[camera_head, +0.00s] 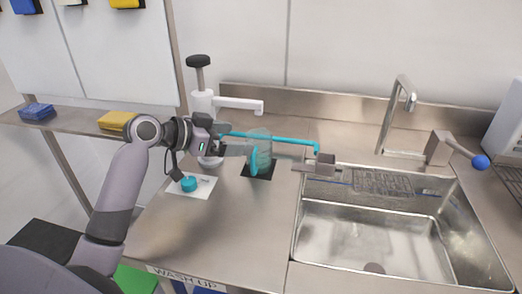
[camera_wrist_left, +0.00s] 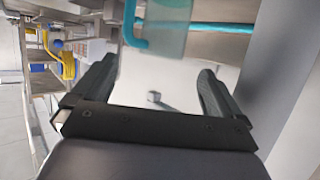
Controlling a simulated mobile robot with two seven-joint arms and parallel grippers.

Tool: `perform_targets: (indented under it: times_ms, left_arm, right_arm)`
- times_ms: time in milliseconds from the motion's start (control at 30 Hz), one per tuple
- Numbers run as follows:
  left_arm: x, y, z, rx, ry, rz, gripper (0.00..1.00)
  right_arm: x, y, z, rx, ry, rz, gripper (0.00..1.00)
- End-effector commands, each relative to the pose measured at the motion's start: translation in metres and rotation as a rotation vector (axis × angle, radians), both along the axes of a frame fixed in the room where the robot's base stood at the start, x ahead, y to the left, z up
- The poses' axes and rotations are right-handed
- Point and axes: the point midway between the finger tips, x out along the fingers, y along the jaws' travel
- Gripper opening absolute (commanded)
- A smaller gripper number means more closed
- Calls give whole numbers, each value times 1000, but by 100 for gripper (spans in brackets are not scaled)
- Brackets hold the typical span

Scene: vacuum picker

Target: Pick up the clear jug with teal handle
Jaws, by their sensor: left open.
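The clear jug (camera_head: 264,146) with its teal handle (camera_head: 254,161) stands on a small black mat (camera_head: 262,173) on the steel counter, left of the sink. My left gripper (camera_head: 246,147) comes in from the left at the jug's height, its fingers pointing toward the jug. In the left wrist view the fingers (camera_wrist_left: 158,78) are spread with nothing between them. The jug (camera_wrist_left: 170,30) and its handle (camera_wrist_left: 132,22) show at the top of that view, beyond the fingertips. I cannot tell whether a finger touches the jug. My right gripper is not in view.
A teal pipe (camera_head: 300,140) runs behind the jug. A white dispenser (camera_head: 202,105) stands at the back left, and a teal-capped item (camera_head: 189,184) sits on a white card in front. The sink (camera_head: 365,235) is at the right. The front counter is clear.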

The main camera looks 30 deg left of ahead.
Motion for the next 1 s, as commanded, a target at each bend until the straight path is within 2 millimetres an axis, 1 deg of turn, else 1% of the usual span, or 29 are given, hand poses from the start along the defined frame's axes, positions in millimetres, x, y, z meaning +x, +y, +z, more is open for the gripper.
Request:
perform_targets:
  times_ms: [33, 100, 367, 633, 800, 1000]
  left_arm:
    - [7, -6, -2, -4, 0, -2, 100]
    - [15, -9, -5, -3, 0, -1, 100]
    - [30, -18, -12, -2, -1, -1, 100]
    - [59, -32, -24, -3, 0, -1, 100]
    - [67, -37, -29, 1, -1, 1, 100]
    - [67, -36, -29, 1, -1, 1, 100]
  right_arm:
    - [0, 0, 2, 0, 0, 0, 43]
    - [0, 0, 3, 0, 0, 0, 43]
    - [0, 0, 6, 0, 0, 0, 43]
    - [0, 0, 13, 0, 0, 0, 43]
    - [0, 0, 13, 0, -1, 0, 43]
    - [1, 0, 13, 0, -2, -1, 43]
